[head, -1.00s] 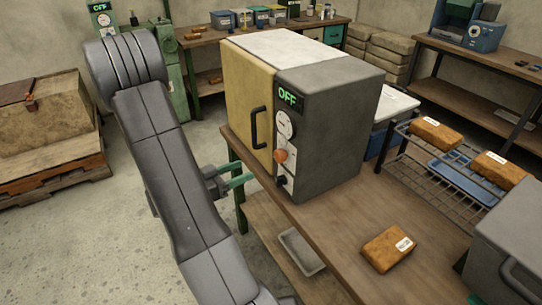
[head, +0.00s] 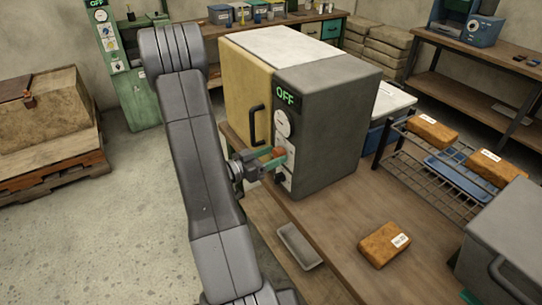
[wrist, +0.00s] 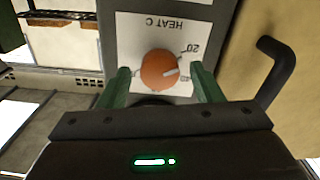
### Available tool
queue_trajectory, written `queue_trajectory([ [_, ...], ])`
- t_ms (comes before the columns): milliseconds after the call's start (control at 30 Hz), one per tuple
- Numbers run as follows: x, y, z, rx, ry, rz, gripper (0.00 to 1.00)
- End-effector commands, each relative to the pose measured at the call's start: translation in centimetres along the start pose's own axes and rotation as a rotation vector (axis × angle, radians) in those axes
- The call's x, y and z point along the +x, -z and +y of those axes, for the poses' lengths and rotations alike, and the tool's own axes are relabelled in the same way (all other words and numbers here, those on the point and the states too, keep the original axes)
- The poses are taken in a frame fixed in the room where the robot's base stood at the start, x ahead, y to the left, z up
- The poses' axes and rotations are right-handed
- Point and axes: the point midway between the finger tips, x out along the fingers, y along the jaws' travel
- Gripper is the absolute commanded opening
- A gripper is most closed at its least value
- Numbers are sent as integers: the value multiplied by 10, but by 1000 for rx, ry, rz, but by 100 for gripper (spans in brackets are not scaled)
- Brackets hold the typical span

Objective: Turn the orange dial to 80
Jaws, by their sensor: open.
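The orange dial (wrist: 158,70) is on the white panel of the oven-like box (head: 335,115), under a "HEAT C" label that reads upside down in the wrist view. A "20" mark shows beside it, and its pale pointer line points towards the right, near that mark. In the head view the dial (head: 279,153) is partly behind the fingers. My gripper (wrist: 160,88) is open, with one green finger on each side of the dial. The box's display (head: 287,97) reads OFF.
A black door handle (wrist: 277,70) is close to the right finger in the wrist view. A dark knob (head: 286,182) is below the dial. A brown block (head: 384,245) lies on the bench. A wire rack (head: 440,165) with more blocks stands at right.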

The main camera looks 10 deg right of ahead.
Motion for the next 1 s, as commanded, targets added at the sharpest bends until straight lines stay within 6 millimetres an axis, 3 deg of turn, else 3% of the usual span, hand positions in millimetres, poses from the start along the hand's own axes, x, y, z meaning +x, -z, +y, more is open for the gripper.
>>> queue_trajectory([
  [67,0,0,0,0,0,0,55],
  [267,0,0,0,0,0,0,16],
  [300,0,0,0,0,0,0,15],
  [667,0,-3,0,65,0,0,15],
  [1000,0,-6,-1,322,0,0,15],
])
